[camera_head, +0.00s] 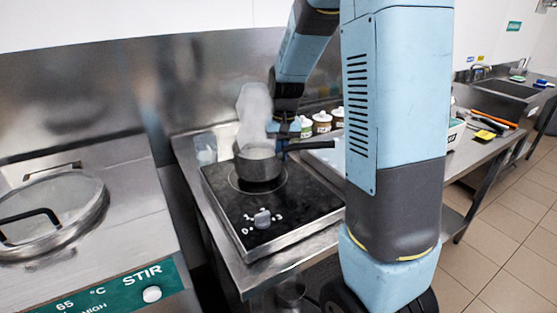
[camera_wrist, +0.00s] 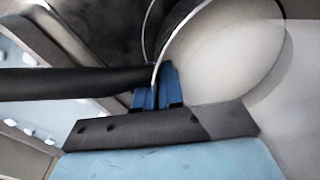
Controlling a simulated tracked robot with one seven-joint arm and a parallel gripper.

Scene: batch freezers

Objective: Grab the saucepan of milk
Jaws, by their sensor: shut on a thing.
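The saucepan of milk (camera_head: 258,166) sits on the black hob (camera_head: 285,208), with pale steam rising above it. Its dark handle (camera_head: 312,145) points right. In the wrist view the white milk in the saucepan (camera_wrist: 228,50) fills the upper right, and the handle (camera_wrist: 70,82) runs to the left. My gripper (camera_head: 283,147) is at the pan's handle side. In the wrist view its blue fingers (camera_wrist: 157,88) are shut at the place where the handle meets the rim. Part of the handle is hidden behind the fingers. I cannot tell whether the pan touches the hob.
A machine with a round lid (camera_head: 52,215) and a green STIR panel (camera_head: 125,290) stands at the left. Several jars (camera_head: 322,122) stand behind the hob. A sink (camera_head: 508,88) is at the far right. Tiled floor is clear at right.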

